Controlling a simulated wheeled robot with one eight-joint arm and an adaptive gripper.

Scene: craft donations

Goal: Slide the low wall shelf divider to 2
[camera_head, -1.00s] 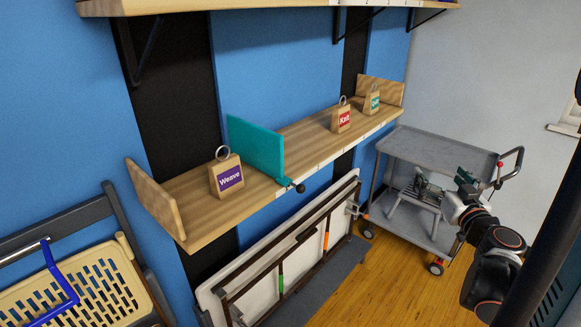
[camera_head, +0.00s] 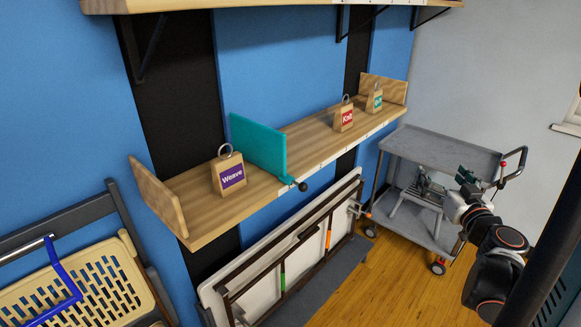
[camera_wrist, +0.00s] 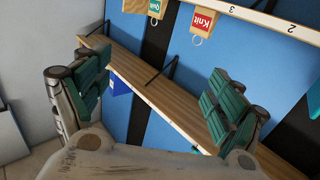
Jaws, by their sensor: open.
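The low wall shelf (camera_head: 205,217) runs along the blue wall and carries a teal divider (camera_head: 257,145). The divider stands upright between the Weave bag (camera_head: 229,175) and the Knit bag (camera_head: 343,116), with a dark knob (camera_head: 302,187) at the front edge. My gripper (camera_head: 468,176) is to the right, in front of the cart in the picture, well apart from the divider. In the wrist view my gripper (camera_wrist: 158,95) is open and empty, its green fingers wide apart. That view is upside down and shows marks 3 and 2 (camera_wrist: 291,29) on the shelf edge.
The quilt bag (camera_head: 374,99) stands right of the Knit bag. An upper shelf (camera_head: 270,4) with black brackets hangs above. A grey cart (camera_head: 440,150) stands at right; a folded table (camera_head: 285,255) leans below the shelf. A chair (camera_head: 85,285) is at lower left.

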